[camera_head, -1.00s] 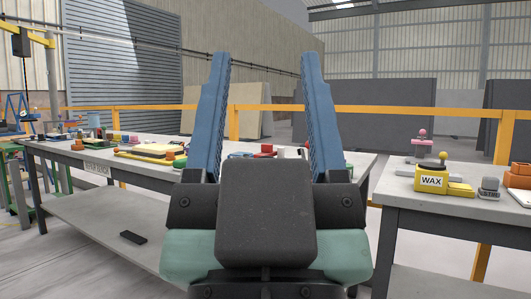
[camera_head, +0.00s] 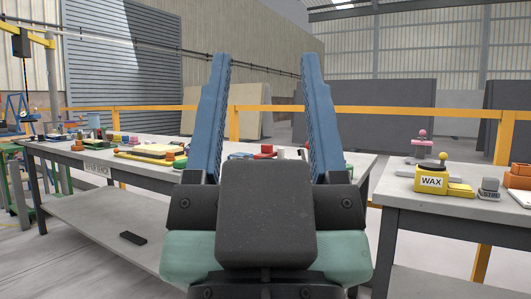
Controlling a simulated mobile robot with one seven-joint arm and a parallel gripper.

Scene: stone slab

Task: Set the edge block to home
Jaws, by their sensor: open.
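My gripper (camera_head: 265,75) stands upright in the middle of the head view. Its two blue fingers are wide apart with nothing between them but the background. The gripper is well in front of the tables and hides part of the left table's top. I cannot tell which item is the edge block or where its home is. A dark flat block (camera_head: 133,238) lies on the lower shelf of the left table, apart from the gripper.
The long left table (camera_head: 105,170) carries several small coloured items. The right table (camera_head: 430,203) holds a yellow box marked WAX (camera_head: 431,181), a grey block (camera_head: 489,188) and an orange-red block (camera_head: 518,176). A gap separates the tables. A yellow rail (camera_head: 390,112) runs behind.

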